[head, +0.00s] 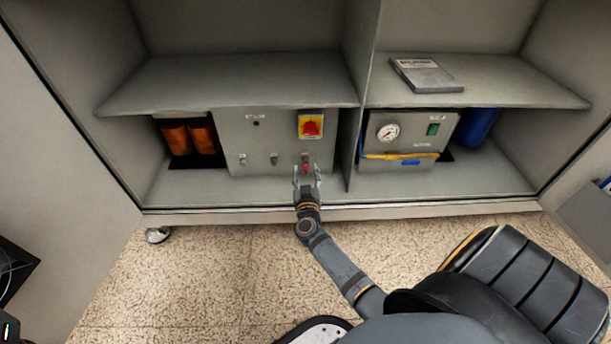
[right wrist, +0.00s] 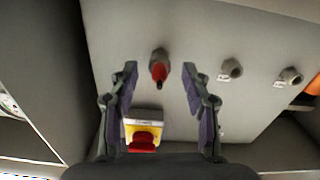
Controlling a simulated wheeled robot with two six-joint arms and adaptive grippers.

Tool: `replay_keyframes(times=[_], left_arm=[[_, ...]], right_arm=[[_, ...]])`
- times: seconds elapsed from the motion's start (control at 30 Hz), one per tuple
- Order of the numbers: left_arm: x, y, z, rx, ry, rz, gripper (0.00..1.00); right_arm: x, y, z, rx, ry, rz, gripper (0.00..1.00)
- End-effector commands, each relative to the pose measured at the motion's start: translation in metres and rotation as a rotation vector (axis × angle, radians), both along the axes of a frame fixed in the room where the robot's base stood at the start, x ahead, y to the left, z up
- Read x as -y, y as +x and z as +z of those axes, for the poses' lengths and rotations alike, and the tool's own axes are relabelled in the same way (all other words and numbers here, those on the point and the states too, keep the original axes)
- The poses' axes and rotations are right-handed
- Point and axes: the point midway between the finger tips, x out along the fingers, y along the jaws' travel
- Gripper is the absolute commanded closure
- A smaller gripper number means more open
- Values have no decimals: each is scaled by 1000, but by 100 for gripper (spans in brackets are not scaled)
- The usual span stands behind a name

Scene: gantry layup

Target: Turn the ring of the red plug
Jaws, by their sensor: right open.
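The red plug (head: 306,166) sits in the front of a grey control box (head: 235,140) on the cabinet's lower shelf, below a red knob on a yellow plate (head: 311,124). In the right wrist view the red plug (right wrist: 158,72) points out of a grey ring (right wrist: 159,54) on the panel. My right gripper (head: 306,172) is open in front of the plug. Its two fingers (right wrist: 160,80) stand to either side of the plug in the picture, with a gap on both sides. I see no contact.
Two grey connectors (head: 243,159) (head: 274,158) sit in a row beside the plug. A gauge box (head: 410,135) stands right of the cabinet divider (head: 356,130). Orange coils (head: 188,138) stand at left. The upper shelf (head: 230,85) overhangs the box.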

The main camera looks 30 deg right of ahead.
Motion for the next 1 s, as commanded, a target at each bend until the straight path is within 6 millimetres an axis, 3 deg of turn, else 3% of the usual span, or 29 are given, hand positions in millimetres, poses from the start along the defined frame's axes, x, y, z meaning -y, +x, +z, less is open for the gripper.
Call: replay_keyframes(times=[0.37, 0.7, 1.0], left_arm=[[-1, 0, 3, 17, -7, 3, 60], [-1, 0, 2, 14, -7, 4, 60], [0, 0, 2, 7, -3, 3, 60]], right_arm=[[5, 8, 0, -1, 0, 0, 52], [5, 7, 0, -1, 1, 0, 98], [4, 7, 1, 10, 18, 0, 100]])
